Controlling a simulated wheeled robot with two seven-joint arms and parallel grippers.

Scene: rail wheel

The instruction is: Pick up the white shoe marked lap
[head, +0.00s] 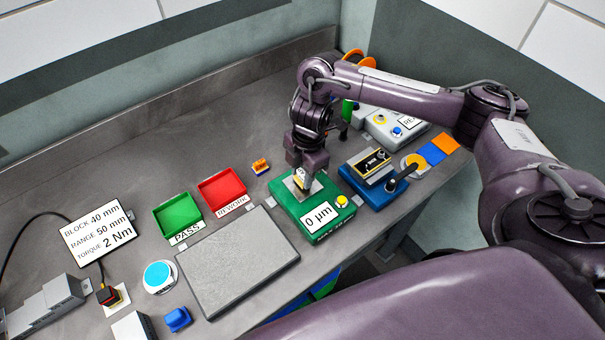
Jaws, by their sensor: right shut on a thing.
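My right gripper (303,176) points down over the green gauge box (320,210), whose display reads 0 µm. It is shut on a small pale piece (301,183) with yellow and dark parts, at the metal plate on top of the box. The fingers partly hide the piece, and I cannot tell whether it touches the plate. No lap marking is readable on it, so I cannot tell if it is the white shoe. My left gripper is not in view.
A green PASS tray (177,216), a red REWORK tray (222,189) and a small orange piece (260,166) lie to the left. A grey plate (237,262) lies in front. A blue device (374,184) stands close on the right. A sign (98,232) stands at far left.

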